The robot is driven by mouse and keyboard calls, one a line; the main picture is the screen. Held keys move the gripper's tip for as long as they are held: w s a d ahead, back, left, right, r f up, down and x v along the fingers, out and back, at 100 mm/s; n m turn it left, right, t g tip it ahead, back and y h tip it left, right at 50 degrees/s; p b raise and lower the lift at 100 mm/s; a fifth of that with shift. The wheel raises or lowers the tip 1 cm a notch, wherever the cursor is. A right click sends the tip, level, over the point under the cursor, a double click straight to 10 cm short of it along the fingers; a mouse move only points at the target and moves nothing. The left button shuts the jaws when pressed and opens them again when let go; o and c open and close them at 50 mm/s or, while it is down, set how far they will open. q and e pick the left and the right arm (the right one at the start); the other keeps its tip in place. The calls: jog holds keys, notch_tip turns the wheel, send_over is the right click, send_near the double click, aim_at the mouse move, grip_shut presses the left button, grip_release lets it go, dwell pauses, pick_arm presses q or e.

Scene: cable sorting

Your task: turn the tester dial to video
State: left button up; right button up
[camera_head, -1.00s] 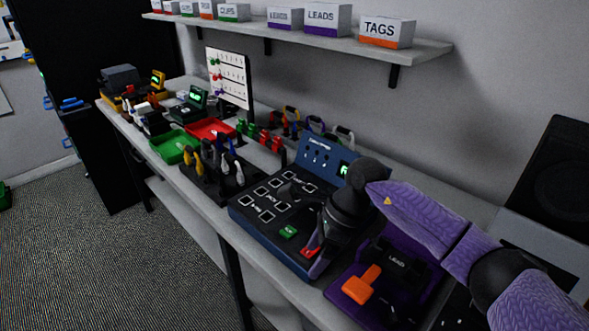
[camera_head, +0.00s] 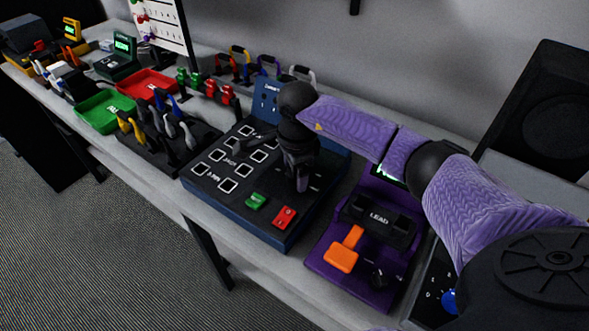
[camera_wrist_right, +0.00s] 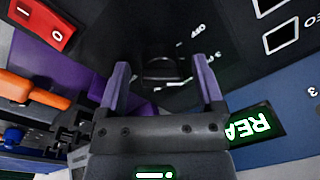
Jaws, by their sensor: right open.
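The tester (camera_head: 236,215) is a blue-edged console with a dark sloped top, several white-framed squares, a green button (camera_head: 255,201) and a red rocker switch (camera_head: 285,217). My right gripper (camera_head: 302,180), with purple fingers, points down over the right part of its top. In the right wrist view the gripper (camera_wrist_right: 162,70) is open. A dark rounded shape (camera_wrist_right: 160,68), apparently the dial, shows dimly between its fingertips; I cannot tell whether they touch it or where it points. In the head view the gripper hides this spot. My left gripper is not in view.
A purple LEAD station (camera_head: 320,250) with an orange lever (camera_head: 344,249) stands right of the tester. A tool rack (camera_head: 165,155) with pliers stands to its left, with green (camera_head: 103,113) and red (camera_head: 147,85) trays beyond. A black speaker-like box (camera_head: 540,115) is at far right.

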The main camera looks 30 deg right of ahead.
jog(key=shift+c, duration=1.1)
grip_shut()
